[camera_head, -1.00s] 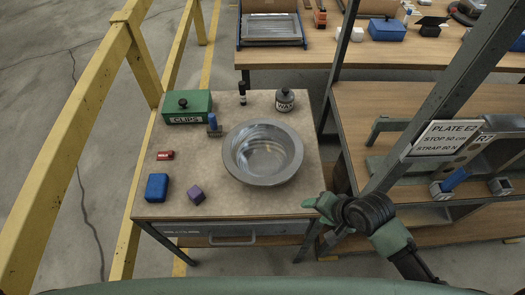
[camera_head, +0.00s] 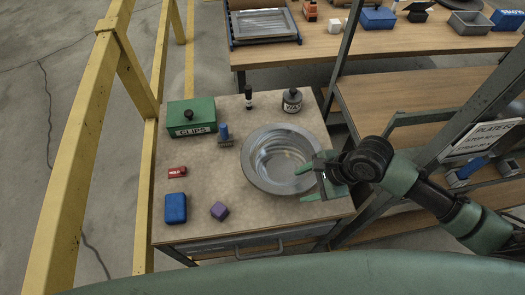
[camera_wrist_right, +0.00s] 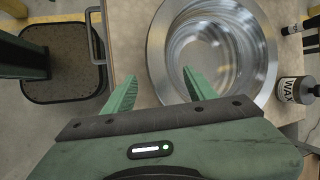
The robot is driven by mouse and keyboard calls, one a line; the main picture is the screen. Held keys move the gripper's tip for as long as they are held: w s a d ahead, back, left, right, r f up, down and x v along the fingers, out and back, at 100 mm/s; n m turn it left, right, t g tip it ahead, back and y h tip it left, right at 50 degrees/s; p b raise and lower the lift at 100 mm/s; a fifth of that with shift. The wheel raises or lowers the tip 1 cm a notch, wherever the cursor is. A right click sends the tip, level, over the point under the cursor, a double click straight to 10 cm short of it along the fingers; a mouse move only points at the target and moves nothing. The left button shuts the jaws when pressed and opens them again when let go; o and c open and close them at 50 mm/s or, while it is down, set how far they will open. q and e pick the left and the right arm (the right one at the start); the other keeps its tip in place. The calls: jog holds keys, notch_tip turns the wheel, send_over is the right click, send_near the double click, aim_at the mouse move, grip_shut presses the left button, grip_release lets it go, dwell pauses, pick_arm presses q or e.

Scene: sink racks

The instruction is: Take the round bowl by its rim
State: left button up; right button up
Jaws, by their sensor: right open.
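The round bowl (camera_head: 262,176) is a wide, shiny metal bowl with a flat rim, upright on the small table. It also shows in the right wrist view (camera_wrist_right: 158,60), cut off by the top edge. My right gripper (camera_head: 312,181) is at the bowl's right front rim, its jaws apart and empty. My left gripper is not in view.
A metal post stands at right.

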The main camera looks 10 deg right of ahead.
aim_at(297, 188)
jog(key=shift+w+a, duration=0.2)
jog(key=shift+a, duration=0.1)
jog(key=shift+w+a+f+m, duration=0.1)
jog(key=shift+a+f+m, duration=0.05)
jog(key=shift+f+m, duration=0.15)
notch_tip(297, 188, down, 2)
jog(key=shift+a+f+p, duration=0.1)
jog(key=shift+f+p, duration=0.1)
jog(key=shift+p, duration=0.2)
jog(key=x, duration=0.3)
jog(key=shift+w+a+f+p, duration=0.2)
jog(key=shift+f+p, duration=0.1)
jog(key=shift+p, duration=0.05)
jog(key=shift+a+f, duration=0.1)
jog(key=shift+f, duration=0.2)
jog(key=shift+c, duration=0.9)
jog(key=c, duration=1)
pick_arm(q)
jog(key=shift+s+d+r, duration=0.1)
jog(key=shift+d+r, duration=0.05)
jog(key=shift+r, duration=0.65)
pick_arm(e)
jog(key=shift+s, duration=0.1)
grip_shut()
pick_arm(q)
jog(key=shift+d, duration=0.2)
